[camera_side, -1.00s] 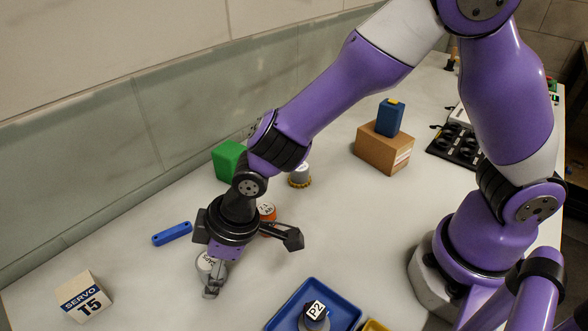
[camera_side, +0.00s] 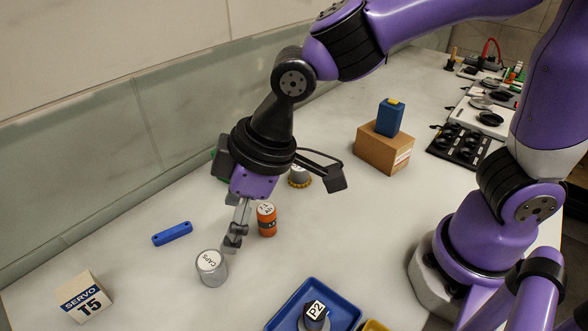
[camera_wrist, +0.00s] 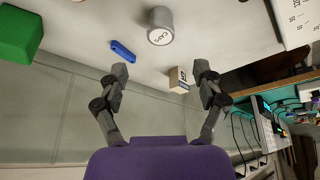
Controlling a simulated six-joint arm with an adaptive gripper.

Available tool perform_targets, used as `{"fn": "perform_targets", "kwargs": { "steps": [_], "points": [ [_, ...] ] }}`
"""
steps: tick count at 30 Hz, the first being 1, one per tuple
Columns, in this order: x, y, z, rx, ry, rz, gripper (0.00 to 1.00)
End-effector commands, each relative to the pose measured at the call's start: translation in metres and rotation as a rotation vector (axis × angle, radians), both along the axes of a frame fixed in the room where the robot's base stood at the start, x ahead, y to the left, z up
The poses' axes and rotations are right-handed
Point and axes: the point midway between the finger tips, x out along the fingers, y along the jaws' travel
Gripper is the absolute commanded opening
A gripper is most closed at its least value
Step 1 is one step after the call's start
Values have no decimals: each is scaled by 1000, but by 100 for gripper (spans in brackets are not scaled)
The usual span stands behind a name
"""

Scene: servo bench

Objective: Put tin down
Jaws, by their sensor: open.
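The tin is a grey cylinder with a white lid label reading CAPS (camera_side: 212,268). It stands upright on the bench top (camera_side: 180,290). It also shows near the top of the wrist view, where the tin (camera_wrist: 160,26) is beyond the fingertips. My gripper (camera_side: 234,238) is above and to the right of the tin in the side view, apart from it. In the wrist view the two fingers of my gripper (camera_wrist: 160,72) are spread wide with nothing between them.
An orange cylinder (camera_side: 267,220) stands close to the right of my gripper. A blue tray (camera_side: 285,312) holds a P2 piece (camera_side: 315,316). A brown box (camera_side: 384,150) bears a blue block (camera_side: 389,118). A green block (camera_wrist: 18,34) shows too.

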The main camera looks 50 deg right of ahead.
Motion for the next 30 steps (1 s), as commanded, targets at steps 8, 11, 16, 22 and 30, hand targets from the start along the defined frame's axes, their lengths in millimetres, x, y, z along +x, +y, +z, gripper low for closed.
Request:
{"fn": "perform_targets", "kwargs": {
  "steps": [8, 11, 16, 22, 30],
  "points": [
    [-10, -109, 46, 33, -41, -373, 79],
    [-29, -153, 55, 46, -59, -553, 79],
    [-56, -191, 57, 60, -76, -746, 79],
    [-63, -198, 57, 63, -78, -788, 79],
    [-62, -197, 57, 63, -78, -785, 79]
  ]
}}
